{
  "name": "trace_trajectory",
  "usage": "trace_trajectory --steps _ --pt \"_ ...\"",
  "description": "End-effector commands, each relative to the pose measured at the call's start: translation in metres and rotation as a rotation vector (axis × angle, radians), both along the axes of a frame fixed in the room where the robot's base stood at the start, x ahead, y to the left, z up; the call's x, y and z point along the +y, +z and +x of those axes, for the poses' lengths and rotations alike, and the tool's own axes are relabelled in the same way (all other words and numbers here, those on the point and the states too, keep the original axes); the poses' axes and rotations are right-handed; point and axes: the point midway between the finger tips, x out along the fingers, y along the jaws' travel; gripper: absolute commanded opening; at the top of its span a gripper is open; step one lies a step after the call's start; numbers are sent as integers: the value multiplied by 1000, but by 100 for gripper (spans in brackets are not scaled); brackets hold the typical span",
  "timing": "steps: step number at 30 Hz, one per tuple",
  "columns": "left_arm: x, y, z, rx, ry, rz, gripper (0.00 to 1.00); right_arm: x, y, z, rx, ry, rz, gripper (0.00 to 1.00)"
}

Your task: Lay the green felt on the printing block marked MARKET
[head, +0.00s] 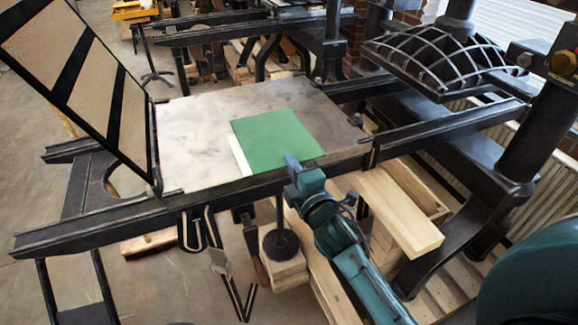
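The green felt (274,138) lies flat on the press bed (190,130). A pale strip (240,157) shows along the felt's left edge; I cannot tell if it is paper or a block. No MARKET lettering is readable, and whatever lies under the felt is hidden. My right gripper (291,164) is at the felt's near right edge, its tip overlapping the felt in the head view. I cannot tell whether its fingers are shut or touch the felt. My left gripper is not in view.
A hinged frame with tan panels (45,45) stands raised at the bed's left end. A black rail (130,215) runs along the near side. The ribbed black platen (440,58) is at the upper right. Bare bed lies left of and behind the felt.

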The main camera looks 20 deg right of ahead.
Motion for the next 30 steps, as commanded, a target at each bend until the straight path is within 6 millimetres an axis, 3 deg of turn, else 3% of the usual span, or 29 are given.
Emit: trace_trajectory --steps 8,21,30 --pt "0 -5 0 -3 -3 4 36 -1 -5 0 0 -5 0 0" --pt "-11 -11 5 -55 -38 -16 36 -1 -35 0 0 -4 0 0" --pt "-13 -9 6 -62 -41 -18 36 -1 -36 0 0 -4 0 0"
